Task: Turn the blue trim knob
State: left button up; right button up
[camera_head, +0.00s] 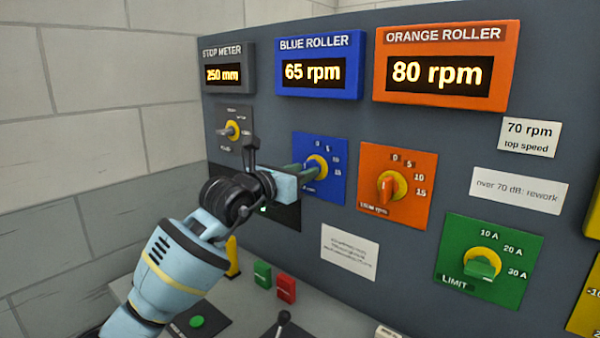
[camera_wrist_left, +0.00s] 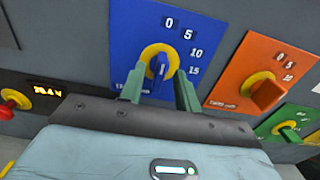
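The blue trim knob (camera_wrist_left: 158,68) sits in a yellow ring on the blue dial plate (camera_head: 334,150), marked 0, 5, 10 and 15. In the left wrist view its pointer stands nearly upright. My left gripper (camera_head: 308,173) reaches the plate from the left and partly hides the knob in the head view. In the left wrist view the green fingers of this gripper (camera_wrist_left: 160,80) stand open on either side of the knob, with gaps showing between them and it. The blue roller display (camera_head: 317,73) reads 65 rpm. My right gripper is in neither view.
The orange knob (camera_head: 386,188) is close on the right, under the orange display (camera_head: 442,72) reading 80 rpm. A green limit knob (camera_head: 481,265) is lower right. A small grey plate with a selector (camera_head: 232,130) is on the left. Green and red buttons (camera_head: 286,288) sit below.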

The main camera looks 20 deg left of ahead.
pick_arm(q)
grip_shut()
jog(key=shift+m, duration=0.3)
jog(key=shift+d+f+m+b, duration=0.1)
jog(key=shift+m+b, duration=0.1)
jog(key=shift+m, duration=2.65)
jog(key=shift+f+m+b, duration=0.1)
jog(key=shift+m+b, duration=0.05)
jog(key=shift+m, duration=2.65)
jog(key=shift+d+f+m+b, duration=0.1)
jog(key=shift+m+b, duration=0.1)
jog(key=shift+m, duration=2.65)
